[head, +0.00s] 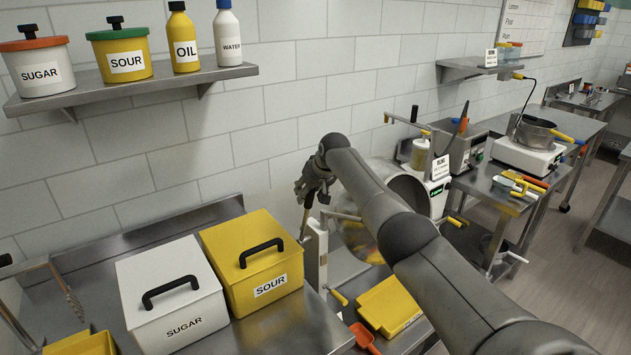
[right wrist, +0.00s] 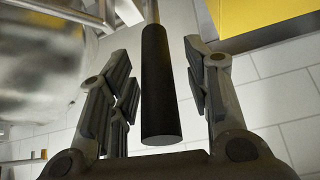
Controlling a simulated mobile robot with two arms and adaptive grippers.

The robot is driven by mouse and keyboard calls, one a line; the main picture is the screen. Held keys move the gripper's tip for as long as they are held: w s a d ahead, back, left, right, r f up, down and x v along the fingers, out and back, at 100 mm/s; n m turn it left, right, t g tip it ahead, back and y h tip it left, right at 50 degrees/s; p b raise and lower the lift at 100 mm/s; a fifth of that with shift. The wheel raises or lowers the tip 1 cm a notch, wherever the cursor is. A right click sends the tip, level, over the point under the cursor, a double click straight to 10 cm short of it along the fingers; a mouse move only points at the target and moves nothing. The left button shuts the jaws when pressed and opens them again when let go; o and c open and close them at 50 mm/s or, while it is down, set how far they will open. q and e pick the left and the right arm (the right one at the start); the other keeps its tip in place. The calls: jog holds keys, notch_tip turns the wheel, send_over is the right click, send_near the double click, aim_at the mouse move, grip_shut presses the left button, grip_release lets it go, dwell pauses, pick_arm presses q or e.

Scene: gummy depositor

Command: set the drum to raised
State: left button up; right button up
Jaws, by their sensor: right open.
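The steel drum (head: 407,184) stands behind my right forearm in the head view, and the arm hides much of it. A blurred shiny metal surface (right wrist: 40,65), which looks like the drum, fills the upper left of the right wrist view. My right gripper (head: 311,190) is at the left of the drum, by a white upright post (head: 316,250). In the right wrist view a black cylindrical handle (right wrist: 158,90) on a metal rod lies between the open fingers, with gaps on both sides. I cannot tell the drum's height setting. My left gripper is not in view.
A yellow SOUR box (head: 250,270) and a white SUGAR box (head: 170,300) stand on the steel table at left. A shelf (head: 130,88) with containers hangs above. A yellow tray (head: 393,305) and a red scoop (head: 364,337) lie near the post's foot.

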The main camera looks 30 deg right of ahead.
jog(key=v, duration=1.1)
jog(key=shift+r, duration=0.2)
